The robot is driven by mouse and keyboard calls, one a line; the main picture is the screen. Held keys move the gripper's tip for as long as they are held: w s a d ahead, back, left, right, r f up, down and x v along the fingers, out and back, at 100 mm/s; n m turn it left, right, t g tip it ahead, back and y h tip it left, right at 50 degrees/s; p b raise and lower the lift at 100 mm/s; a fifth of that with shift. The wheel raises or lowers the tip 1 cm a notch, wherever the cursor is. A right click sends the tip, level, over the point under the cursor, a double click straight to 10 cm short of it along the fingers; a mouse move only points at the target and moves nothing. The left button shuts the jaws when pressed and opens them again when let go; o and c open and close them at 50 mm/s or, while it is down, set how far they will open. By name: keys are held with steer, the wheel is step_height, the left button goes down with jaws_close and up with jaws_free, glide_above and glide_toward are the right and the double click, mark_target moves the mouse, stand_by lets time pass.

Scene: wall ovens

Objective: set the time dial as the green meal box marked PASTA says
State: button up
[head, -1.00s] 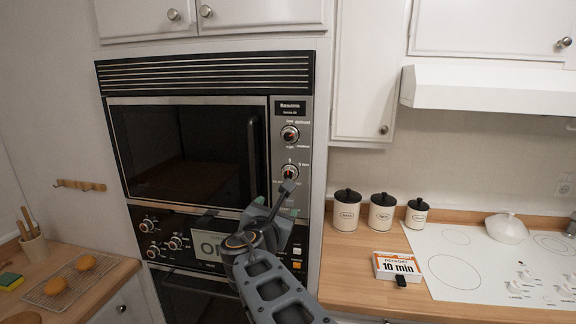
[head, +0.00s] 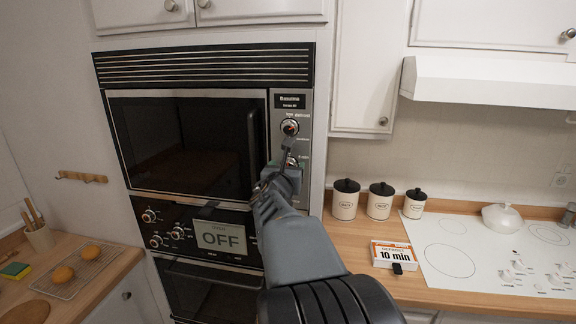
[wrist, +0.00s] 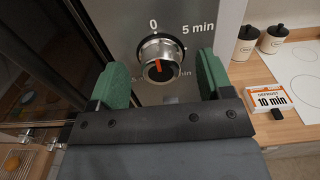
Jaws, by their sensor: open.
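The time dial (wrist: 160,62) is a round knob with a silver rim, a dark face and an orange pointer. Its pointer is up near the 0 mark; 5 min is printed at upper right, and the lower marks are partly hidden. My gripper (wrist: 166,70) is open, with one green-padded finger on each side of the dial; I cannot tell whether they touch it. In the head view my gripper (head: 284,168) covers most of the lower panel dial (head: 291,160). A white and orange box (head: 394,255) on the right counter reads DEFROST 10 min. No green PASTA box shows.
Another dial (head: 290,127) sits above on the same panel. The oven door handle (head: 253,140) is just left. A lower display (head: 222,238) reads OFF. Three canisters (head: 380,203) and a white cooktop (head: 470,258) are on the right.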

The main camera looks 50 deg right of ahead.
steer(key=shift+w+d, duration=0.35)
steer(key=shift+d, duration=0.25)
steer(key=c, duration=0.9)
